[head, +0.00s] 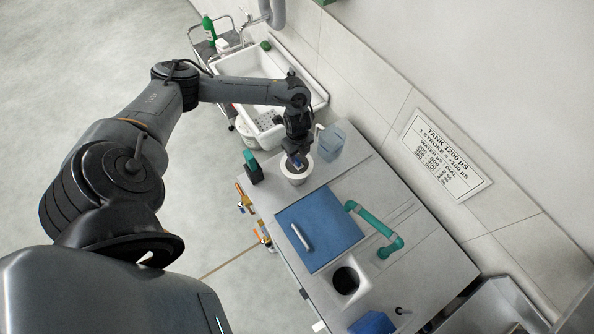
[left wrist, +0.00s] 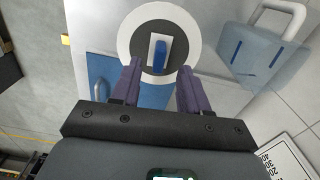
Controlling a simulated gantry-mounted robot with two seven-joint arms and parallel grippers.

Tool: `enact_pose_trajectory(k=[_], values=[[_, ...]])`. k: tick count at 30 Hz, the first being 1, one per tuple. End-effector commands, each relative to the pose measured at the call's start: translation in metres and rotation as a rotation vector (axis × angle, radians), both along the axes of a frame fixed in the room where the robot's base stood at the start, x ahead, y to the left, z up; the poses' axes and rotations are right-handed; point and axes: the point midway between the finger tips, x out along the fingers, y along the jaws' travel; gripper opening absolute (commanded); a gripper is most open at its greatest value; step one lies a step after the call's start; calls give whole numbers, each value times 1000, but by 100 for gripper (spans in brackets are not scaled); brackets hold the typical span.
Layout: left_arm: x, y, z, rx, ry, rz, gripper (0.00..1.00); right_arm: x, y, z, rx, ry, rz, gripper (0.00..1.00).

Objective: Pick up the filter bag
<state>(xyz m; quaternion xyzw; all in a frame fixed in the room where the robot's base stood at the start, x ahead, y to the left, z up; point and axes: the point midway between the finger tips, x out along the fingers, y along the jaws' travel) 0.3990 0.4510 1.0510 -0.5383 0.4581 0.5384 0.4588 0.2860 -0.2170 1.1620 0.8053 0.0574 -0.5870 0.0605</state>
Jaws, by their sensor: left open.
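A white round container (head: 297,178) stands on the grey bench top, and it also shows in the left wrist view (left wrist: 193,42) as a white ring with a dark inside. In its middle is a small white piece with a blue tab (left wrist: 160,54), which may be the filter bag; I cannot tell for sure. My left gripper (head: 297,160) points down over the container. In the left wrist view my left gripper (left wrist: 160,70) has its two purple fingers apart, one on each side of the blue tab, with nothing held. My right gripper is not in view.
A translucent blue jug (head: 330,142) stands close beside the container. A green-and-dark item (head: 252,167) is on the other side. A blue lid with a handle (head: 318,227), a teal pipe (head: 372,226) and a round opening (head: 346,280) lie nearer. A white sink (head: 280,65) is beyond.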

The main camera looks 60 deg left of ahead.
Motion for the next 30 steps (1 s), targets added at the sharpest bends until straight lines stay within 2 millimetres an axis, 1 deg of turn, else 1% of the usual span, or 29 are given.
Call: enact_pose_trajectory(k=[1, 5, 6, 9, 13, 19, 27, 28, 30], values=[[-2, 0, -5, -1, 4, 0, 45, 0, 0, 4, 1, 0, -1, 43], [-2, 1, -22, 0, 3, 1, 45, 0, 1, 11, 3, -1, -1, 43], [-2, 1, -28, -1, 3, 0, 45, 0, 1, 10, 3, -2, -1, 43], [-1, 1, -37, -1, 1, 1, 45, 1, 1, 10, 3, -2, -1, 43], [-1, 1, -43, -1, 0, -1, 45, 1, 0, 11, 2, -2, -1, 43], [-1, 1, -43, 0, 0, -1, 45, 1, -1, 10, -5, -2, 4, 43], [-1, 1, -43, 0, 0, -1, 3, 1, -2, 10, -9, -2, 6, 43], [-1, 1, -43, 0, 0, -1, 0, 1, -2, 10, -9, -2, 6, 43], [-1, 1, -43, 0, 0, -1, 0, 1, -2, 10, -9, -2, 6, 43]])
